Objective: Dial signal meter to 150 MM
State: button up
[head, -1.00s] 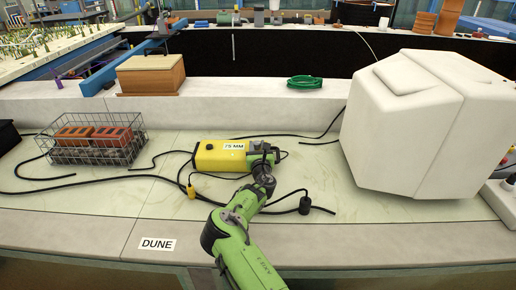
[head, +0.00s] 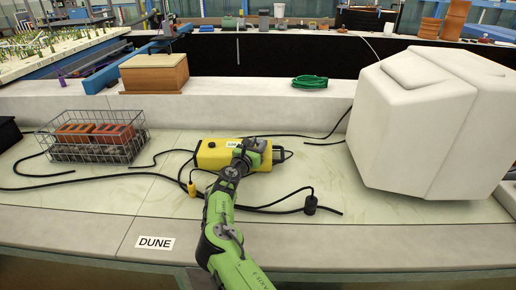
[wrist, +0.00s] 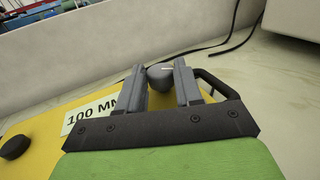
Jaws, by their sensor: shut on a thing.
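The yellow signal meter (head: 210,157) lies on the pale bench top, and its yellow top also shows in the wrist view (wrist: 40,112). Its white label reads "100 MM" (wrist: 90,112) in the wrist view, the end partly hidden by my gripper. A grey round knob (wrist: 160,78) with a pale mark sits between the two fingers. My gripper (wrist: 160,68) is shut on this knob. In the head view my gripper (head: 255,150) is over the right part of the meter and hides the knob and most of the label.
A black handle (head: 280,154) is at the meter's right end. Black cables run over the bench around it, with a dark plug (head: 310,204). A wire basket of bricks (head: 95,140) stands left; a large white case (head: 425,130) stands right.

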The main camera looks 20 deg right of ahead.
dwell(0.3)
jog(key=o, duration=1)
jog(key=shift+o, duration=0.2)
jog(key=shift+s+a, duration=0.1)
jog(key=p+v, duration=0.4)
jog(key=v, duration=1.1)
jog(key=shift+a+p, duration=0.2)
jog(key=shift+p, duration=0.1)
